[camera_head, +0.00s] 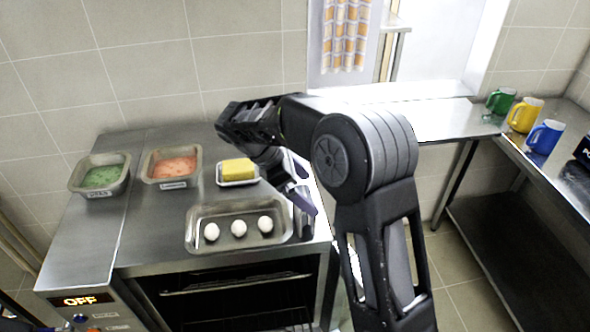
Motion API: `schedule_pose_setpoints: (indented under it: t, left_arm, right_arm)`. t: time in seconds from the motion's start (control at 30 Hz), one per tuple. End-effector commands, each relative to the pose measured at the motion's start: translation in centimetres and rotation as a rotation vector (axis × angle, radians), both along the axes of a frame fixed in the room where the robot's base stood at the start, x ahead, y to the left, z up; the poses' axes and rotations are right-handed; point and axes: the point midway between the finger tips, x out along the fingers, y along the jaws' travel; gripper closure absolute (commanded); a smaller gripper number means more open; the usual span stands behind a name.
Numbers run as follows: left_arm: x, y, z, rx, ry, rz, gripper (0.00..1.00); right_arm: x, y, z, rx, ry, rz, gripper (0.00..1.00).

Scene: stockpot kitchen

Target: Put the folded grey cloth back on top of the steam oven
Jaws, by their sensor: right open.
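The steam oven (150,222) stands at the left with a steel top and a panel that reads OFF. My right arm reaches in from the right across the oven's right side. My right gripper (298,196) is open and points down near the oven top's right edge, just right of the egg tray. Its fingers are partly hidden by my own arm. I cannot make out the folded grey cloth; my arm covers part of the area behind the gripper.
On the oven stand a tray with green food (100,178), a tray with orange food (172,166), a dish with a yellow block (238,171) and a tray of eggs (240,243).

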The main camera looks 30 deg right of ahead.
Motion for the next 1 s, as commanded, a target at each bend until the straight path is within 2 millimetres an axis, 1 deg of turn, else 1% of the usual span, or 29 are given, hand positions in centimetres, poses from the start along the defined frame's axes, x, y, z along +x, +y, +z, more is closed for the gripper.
schedule_pose_setpoints:
  t: [0.03, 0.13, 0.23, 0.4, 1.0]
  left_arm:
    - [-0.1, 0.1, 1.5, 0.002, 0.004, 0.001, 0.57]
    - [-0.1, 0.2, 2.5, 0.006, 0.008, 0.002, 0.57]
    - [-0.1, 0.4, 3.0, 0.007, 0.012, 0.001, 0.57]
    - [-0.1, 0.4, 3.1, 0.009, 0.015, 0.001, 0.57]
    - [-0.1, 0.4, 3.1, 0.009, 0.014, 0.002, 0.57]
  right_arm:
    - [0.3, 0.7, 1.8, -0.002, -0.001, 0.003, 0.00]
    - [0.6, 1.5, 3.0, -0.002, -0.001, 0.003, 0.00]
    - [0.8, 2.1, 3.7, -0.002, 0.000, 0.001, 0.00]
    - [0.9, 2.4, 3.9, 0.000, 0.001, -0.001, 0.00]
    - [0.9, 2.4, 3.8, 0.000, 0.001, -0.001, 0.00]
